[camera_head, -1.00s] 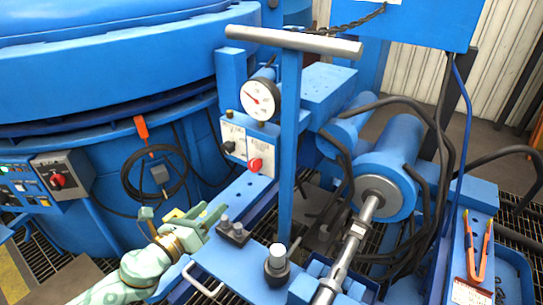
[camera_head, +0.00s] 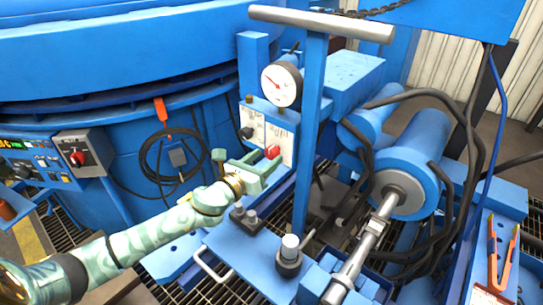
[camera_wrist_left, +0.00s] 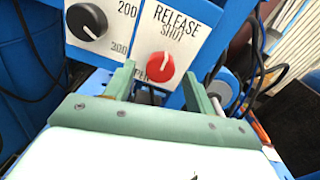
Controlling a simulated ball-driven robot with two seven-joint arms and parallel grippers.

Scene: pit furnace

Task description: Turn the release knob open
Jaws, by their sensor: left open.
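The red release knob (camera_wrist_left: 160,67) sits on a white plate marked RELEASE and SHUT. Its white mark points up towards SHUT, and lettering lower on the plate is partly hidden. In the head view the knob (camera_head: 272,151) shows on the panel just above my gripper. My left gripper (camera_head: 250,160) is open and empty in front of the panel. In the left wrist view its fingertips (camera_wrist_left: 158,76) lie either side of the knob, with gaps on both sides. I cannot tell whether the tips reach around it in depth. My right gripper is not in view.
A black knob (camera_wrist_left: 87,21) with a number scale sits left of the red one. A pressure gauge (camera_head: 282,84) is above the panel. A blue post (camera_head: 309,140) with a crossbar stands to the right. Orange-handled pliers (camera_head: 503,250) lie far right.

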